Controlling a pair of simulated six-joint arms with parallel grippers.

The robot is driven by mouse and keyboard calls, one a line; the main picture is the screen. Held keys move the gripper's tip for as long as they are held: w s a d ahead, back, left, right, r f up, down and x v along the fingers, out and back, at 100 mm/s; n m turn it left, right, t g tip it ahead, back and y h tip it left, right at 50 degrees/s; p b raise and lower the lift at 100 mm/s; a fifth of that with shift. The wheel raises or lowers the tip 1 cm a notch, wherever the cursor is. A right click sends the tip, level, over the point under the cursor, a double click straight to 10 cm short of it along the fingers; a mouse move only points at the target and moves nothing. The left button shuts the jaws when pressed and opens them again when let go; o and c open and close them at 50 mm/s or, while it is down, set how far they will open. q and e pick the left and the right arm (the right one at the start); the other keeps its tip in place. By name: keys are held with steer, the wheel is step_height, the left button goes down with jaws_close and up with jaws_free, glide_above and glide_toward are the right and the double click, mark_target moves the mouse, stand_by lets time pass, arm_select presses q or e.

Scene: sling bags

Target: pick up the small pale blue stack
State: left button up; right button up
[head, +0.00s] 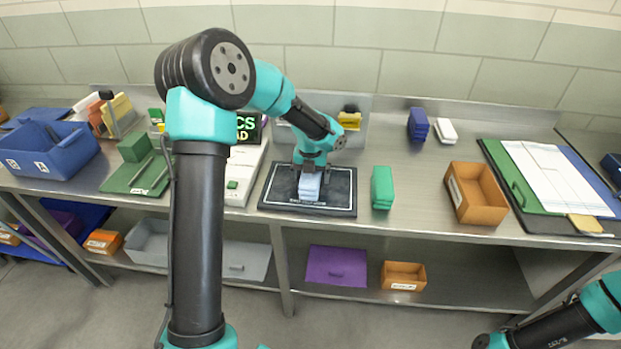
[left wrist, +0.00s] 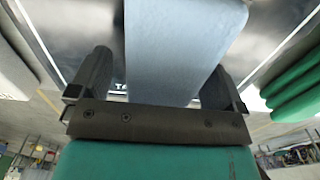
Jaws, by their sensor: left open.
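The small pale blue stack (head: 309,187) stands on a black mat (head: 338,203) with a white outline, at the middle of the steel bench. My left gripper (head: 311,170) is right at the stack, pointing down from behind it. In the left wrist view the pale blue stack (left wrist: 182,45) lies between the two dark, spread fingers of my left gripper (left wrist: 158,75), with a gap on at least the left side. I cannot tell whether the right finger touches it. My right arm shows at the lower right corner, but its gripper is out of view.
A green stack (head: 382,188) stands just right of the mat, and an orange bin (head: 477,193) is farther right. A white scale-like device (head: 245,178) is left of the mat. A blue stack (head: 418,124) and a white stack (head: 446,130) stand at the back.

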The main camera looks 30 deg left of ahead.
arm_select(q)
steer(key=shift+c, duration=0.4)
steer(key=c, duration=1)
steer(key=shift+r, duration=0.15)
steer(key=shift+r, duration=1.45)
steer(key=shift+s+d+r, duration=0.15)
steer(key=shift+s+r, duration=0.1)
steer(key=s+d, duration=0.2)
steer(key=s, duration=0.2)
steer(key=s+d+r, duration=0.1)
steer(key=s+d, duration=0.2)
steer(key=s, duration=0.1)
steer(key=s+d, duration=0.3)
steer(key=s, duration=0.2)
steer(key=shift+r, duration=0.15)
